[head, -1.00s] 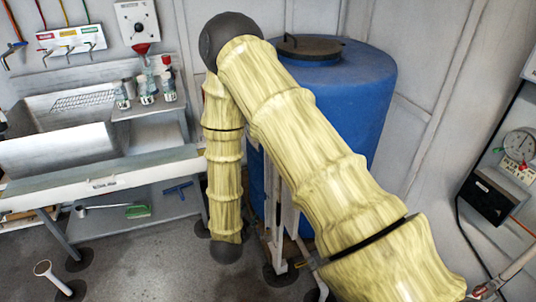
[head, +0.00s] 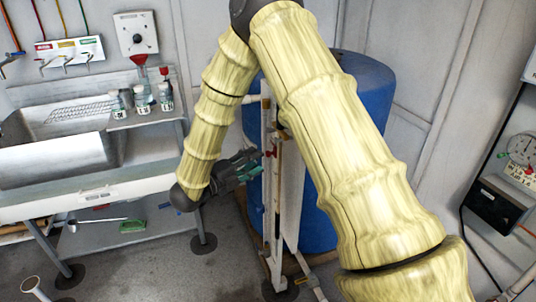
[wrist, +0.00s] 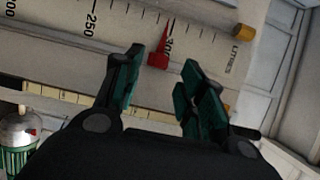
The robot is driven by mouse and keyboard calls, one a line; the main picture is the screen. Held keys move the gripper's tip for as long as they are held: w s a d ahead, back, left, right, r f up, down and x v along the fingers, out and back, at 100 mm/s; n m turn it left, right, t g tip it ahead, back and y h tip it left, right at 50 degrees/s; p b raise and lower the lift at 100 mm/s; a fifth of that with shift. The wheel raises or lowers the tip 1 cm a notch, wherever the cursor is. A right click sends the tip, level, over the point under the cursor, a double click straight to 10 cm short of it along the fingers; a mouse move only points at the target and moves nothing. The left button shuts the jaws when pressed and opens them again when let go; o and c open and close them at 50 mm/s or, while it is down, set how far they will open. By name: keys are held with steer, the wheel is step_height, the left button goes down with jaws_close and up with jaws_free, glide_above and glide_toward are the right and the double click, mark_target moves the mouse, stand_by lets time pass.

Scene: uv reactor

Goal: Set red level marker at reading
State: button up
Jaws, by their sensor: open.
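The red level marker (wrist: 158,59) sits on the white litre scale (wrist: 205,42) in the wrist view, its pointed tip beside the graduations near the partly covered 300 label. The 250 label shows to its left and LITRES to its right. My gripper (wrist: 161,72) is open, with one finger on each side of the marker; I cannot tell whether either touches it. In the head view my gripper (head: 246,167) is beside the upright gauge board (head: 291,205) in front of the blue tank (head: 362,110). A small red piece shows there at the fingertips.
A brass-coloured knob (wrist: 243,31) is near the scale's end in the wrist view. A steel sink bench (head: 100,190) with small bottles (head: 142,98) stands left. A dial gauge (head: 522,148) is on the right wall.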

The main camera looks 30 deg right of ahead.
mark_target(268, 154)
steer(key=d, duration=0.4)
steer(key=w+d, duration=0.1)
steer(key=d, duration=0.1)
steer(key=shift+d+p, duration=0.2)
steer(key=shift+p, duration=0.1)
steer(key=shift+f, duration=0.1)
jaws_close()
